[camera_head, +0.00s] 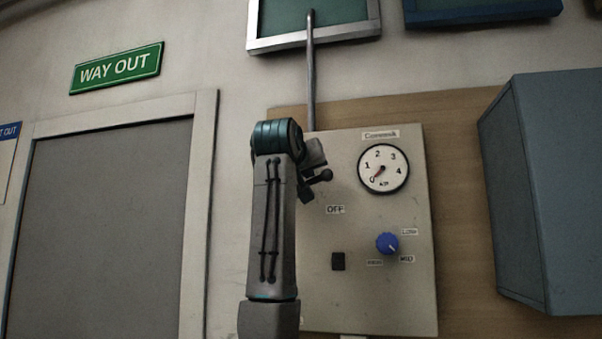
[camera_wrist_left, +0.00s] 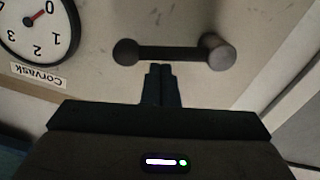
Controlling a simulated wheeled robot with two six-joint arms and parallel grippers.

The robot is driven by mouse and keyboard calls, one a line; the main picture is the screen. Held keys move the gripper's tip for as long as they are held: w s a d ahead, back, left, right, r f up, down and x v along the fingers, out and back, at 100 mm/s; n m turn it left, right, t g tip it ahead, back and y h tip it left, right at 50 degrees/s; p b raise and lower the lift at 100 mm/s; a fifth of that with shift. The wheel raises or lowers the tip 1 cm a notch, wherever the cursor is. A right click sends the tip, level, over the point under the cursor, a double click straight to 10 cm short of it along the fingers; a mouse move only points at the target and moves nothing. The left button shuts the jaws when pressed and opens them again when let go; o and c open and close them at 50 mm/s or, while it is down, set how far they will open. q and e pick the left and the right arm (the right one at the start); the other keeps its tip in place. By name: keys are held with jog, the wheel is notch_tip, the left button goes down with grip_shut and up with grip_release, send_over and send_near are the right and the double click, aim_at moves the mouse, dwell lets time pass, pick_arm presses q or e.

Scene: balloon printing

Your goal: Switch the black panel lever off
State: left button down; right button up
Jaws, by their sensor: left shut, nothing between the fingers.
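The black lever (camera_head: 319,178) is on the grey control panel (camera_head: 370,290), with its ball end pointing right, above the OFF label (camera_head: 335,210). In the left wrist view, which is upside down, the lever (camera_wrist_left: 168,53) lies nearly level between its ball end and its round pivot. My left gripper (camera_head: 314,160) is at the panel's upper left, by the lever; its fingertips are hard to make out there. In the wrist view its fingers (camera_wrist_left: 161,72) are shut and empty, tips close to the lever's middle; contact is unclear. My right gripper is in neither view.
The panel also carries a round dial (camera_head: 384,168) with its needle near 0, a blue knob (camera_head: 387,243) and a small black switch (camera_head: 338,261). A grey-blue cabinet (camera_head: 550,190) stands out at right. A grey door (camera_head: 110,230) is at left.

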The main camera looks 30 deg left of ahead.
pick_arm(q)
jog(key=shift+w+d+f+m+b, duration=0.1)
jog(key=shift+d+f+m+b, duration=0.2)
jog(key=shift+m, duration=0.25)
jog(key=shift+d+f+m+b, duration=0.1)
jog(key=shift+f+m+b, duration=0.1)
jog(key=shift+f+m, duration=0.3)
jog(key=shift+d+f+b, duration=0.1)
jog(key=shift+f+b, duration=0.05)
jog(key=shift+b, duration=0.15)
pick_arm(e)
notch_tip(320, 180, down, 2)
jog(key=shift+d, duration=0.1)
pick_arm(q)
jog(key=shift+f, duration=0.1)
